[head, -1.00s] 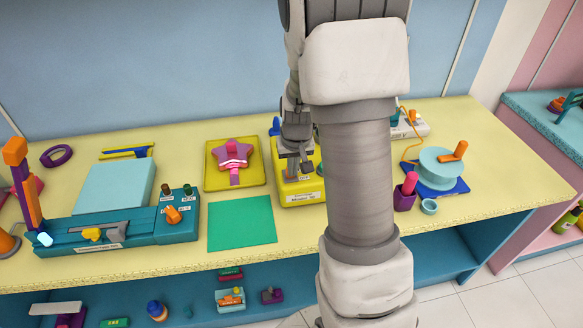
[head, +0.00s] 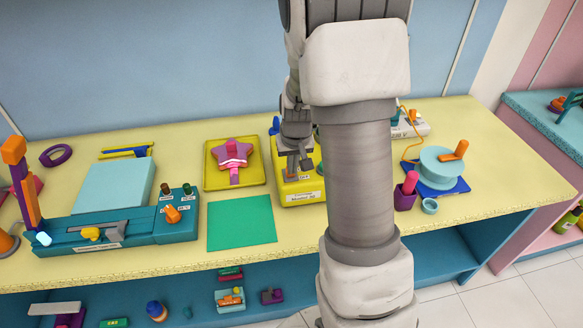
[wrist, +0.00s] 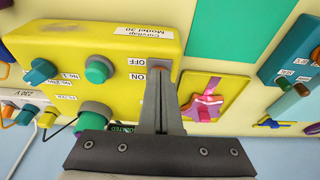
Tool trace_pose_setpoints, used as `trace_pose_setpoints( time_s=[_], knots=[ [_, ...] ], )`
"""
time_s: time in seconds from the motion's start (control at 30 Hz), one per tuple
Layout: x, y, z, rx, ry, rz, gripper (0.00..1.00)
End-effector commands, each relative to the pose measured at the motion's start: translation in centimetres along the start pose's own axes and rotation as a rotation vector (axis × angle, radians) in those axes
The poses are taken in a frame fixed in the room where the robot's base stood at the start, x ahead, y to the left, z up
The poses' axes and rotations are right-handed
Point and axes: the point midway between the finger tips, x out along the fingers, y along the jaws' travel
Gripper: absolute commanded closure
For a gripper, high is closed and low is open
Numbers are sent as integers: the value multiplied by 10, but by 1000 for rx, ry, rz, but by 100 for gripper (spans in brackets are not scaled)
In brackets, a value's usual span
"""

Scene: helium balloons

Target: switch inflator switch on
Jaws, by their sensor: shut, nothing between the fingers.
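The yellow inflator box (head: 312,192) stands on the table, partly hidden behind my arm; it fills the upper left of the wrist view (wrist: 95,42). Its OFF and ON labels (wrist: 137,70) show in the wrist view. A small orange-brown piece beside these labels, probably the switch, is mostly covered by my fingertips, so I cannot tell its position. My gripper (head: 292,176) is shut and empty. Its fingertips (wrist: 160,76) are at the panel beside the ON label; whether they touch the switch is unclear.
Teal knobs (wrist: 98,69) sit on the inflator left of my fingers in the wrist view. A yellow tray (head: 212,182) with a pink and purple star (head: 232,153) lies left of the box. A green mat (head: 242,222) is in front. A teal reel (head: 441,167) stands right.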

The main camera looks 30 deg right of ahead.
Motion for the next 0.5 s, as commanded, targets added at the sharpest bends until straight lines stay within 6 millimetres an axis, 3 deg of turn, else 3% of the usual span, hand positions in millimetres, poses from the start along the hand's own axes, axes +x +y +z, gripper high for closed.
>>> trace_pose_setpoints(
  time_s=[0.5],
  knots=[
    [-44, 0, -10, -1, -3, 0, 100]
  ],
)
